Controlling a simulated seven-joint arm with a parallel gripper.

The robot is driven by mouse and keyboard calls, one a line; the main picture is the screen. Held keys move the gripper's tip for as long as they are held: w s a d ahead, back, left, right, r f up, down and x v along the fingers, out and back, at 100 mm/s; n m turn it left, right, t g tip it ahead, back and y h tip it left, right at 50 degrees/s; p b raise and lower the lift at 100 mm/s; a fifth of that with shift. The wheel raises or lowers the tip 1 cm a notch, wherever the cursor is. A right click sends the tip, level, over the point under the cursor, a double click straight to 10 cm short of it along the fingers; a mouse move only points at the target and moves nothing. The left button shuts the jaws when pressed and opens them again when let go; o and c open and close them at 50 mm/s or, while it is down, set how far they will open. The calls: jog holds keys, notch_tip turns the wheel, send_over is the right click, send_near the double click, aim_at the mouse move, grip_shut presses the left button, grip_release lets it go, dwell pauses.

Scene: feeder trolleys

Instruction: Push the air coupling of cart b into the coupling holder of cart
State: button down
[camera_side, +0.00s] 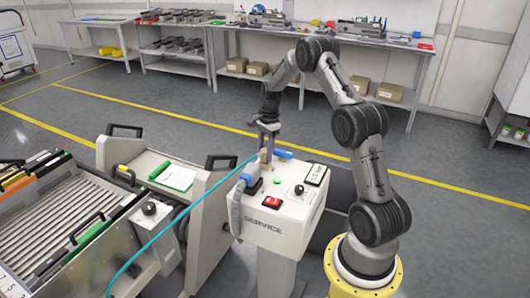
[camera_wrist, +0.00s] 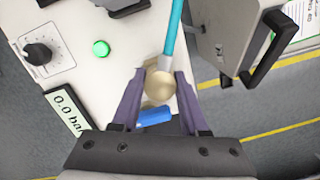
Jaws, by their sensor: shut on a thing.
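My gripper (camera_wrist: 158,90) is shut on the air coupling (camera_wrist: 158,84), a round brass-coloured piece between its two purple fingers. A teal hose (camera_wrist: 172,32) runs from the coupling. In the side view my gripper (camera_side: 267,138) points down just above the top of the white service column (camera_side: 275,220), and the hose (camera_side: 185,215) trails down to the lower left across the carts. A blue part (camera_wrist: 154,117) lies beside the coupling; it also shows in the side view (camera_side: 282,154). I cannot make out the coupling holder or which cart is cart b.
The column top bears a lit green button (camera_wrist: 101,48), a black knob (camera_wrist: 38,53), a pressure display (camera_wrist: 69,112) reading 0.0 and a red switch (camera_side: 271,203). A slotted feeder cart (camera_side: 60,215) and another cart (camera_side: 165,175) stand left. Open floor lies behind.

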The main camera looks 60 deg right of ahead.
jog(key=shift+c, duration=2.1)
grip_release()
jog(key=shift+f, duration=0.15)
notch_tip(320, 180, up, 13)
jog(key=d, duration=0.2)
jog(key=s+a+r+n, duration=0.1)
jog(key=a+r+n, duration=0.3)
jog(key=a+r, duration=0.4)
jog(key=s+a+r+n+t+h, duration=0.1)
jog(key=s+a+r+n, duration=0.15)
jog(key=a, duration=0.35)
jog(key=s+a+r+n+t, duration=0.1)
jog(key=s+a+r+n, duration=0.1)
jog(key=s+a+n, duration=0.3)
jog(key=s+a+f+n+t, duration=0.2)
jog(key=s+a+n+t, duration=0.1)
jog(key=s+a+n, duration=0.7)
jog(key=s+a, duration=0.3)
jog(key=s, duration=0.1)
jog(key=shift+s+a+f+n, duration=0.2)
jog(key=shift+f+n, duration=0.1)
jog(key=shift+n, duration=0.05)
jog(key=shift+o, duration=0.5)
jog(key=shift+s+f, duration=0.1)
